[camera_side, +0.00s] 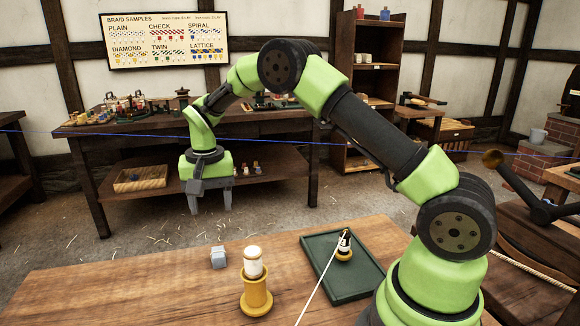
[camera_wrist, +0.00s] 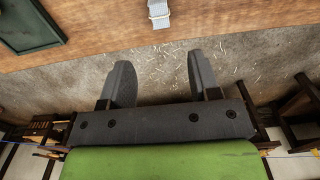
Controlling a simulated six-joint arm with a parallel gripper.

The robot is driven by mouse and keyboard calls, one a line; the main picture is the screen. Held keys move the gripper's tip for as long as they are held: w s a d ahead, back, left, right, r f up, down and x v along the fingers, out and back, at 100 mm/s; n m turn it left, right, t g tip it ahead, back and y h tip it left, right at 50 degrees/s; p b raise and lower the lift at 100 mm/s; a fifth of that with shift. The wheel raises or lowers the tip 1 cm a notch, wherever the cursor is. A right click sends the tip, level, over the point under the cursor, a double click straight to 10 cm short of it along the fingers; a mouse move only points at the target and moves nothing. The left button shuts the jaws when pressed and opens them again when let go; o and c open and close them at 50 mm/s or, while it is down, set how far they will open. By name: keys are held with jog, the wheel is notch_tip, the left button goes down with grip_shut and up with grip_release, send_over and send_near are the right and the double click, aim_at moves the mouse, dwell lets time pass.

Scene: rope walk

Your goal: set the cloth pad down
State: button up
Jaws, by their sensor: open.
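A small grey-blue folded pad (camera_side: 218,257), which looks like the cloth pad, lies on the wooden table near its far edge. In the wrist view the pad (camera_wrist: 159,12) is at the top middle, beyond my fingertips. My gripper (camera_side: 210,208) is open and points down. It hangs beyond the table's far edge, above and apart from the pad. In the wrist view nothing is between the fingers of my gripper (camera_wrist: 159,65), and bare floor shows there.
A yellow spool holder (camera_side: 256,303) with a white top stands right of the pad. A dark green tray (camera_side: 330,290) holds a small bottle-like item (camera_side: 344,243) on a yellow base. A white cord crosses the tray. The table's left part is clear.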

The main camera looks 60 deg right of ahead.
jog(key=s+a+r+n+t+y, duration=0.1)
jog(key=s+a+r+n+t, duration=0.1)
jog(key=s+r, duration=0.65)
jog(key=s+a+r+n+t, duration=0.1)
jog(key=s+a+r+t, duration=0.2)
jog(key=s+r, duration=0.6)
jog(key=s+n+t+y, duration=0.1)
jog(key=s+t, duration=0.1)
jog(key=s, duration=0.6)
jog(key=shift+s+a+n, duration=0.2)
jog(key=shift+a+n, duration=0.2)
jog(key=shift+a, duration=0.05)
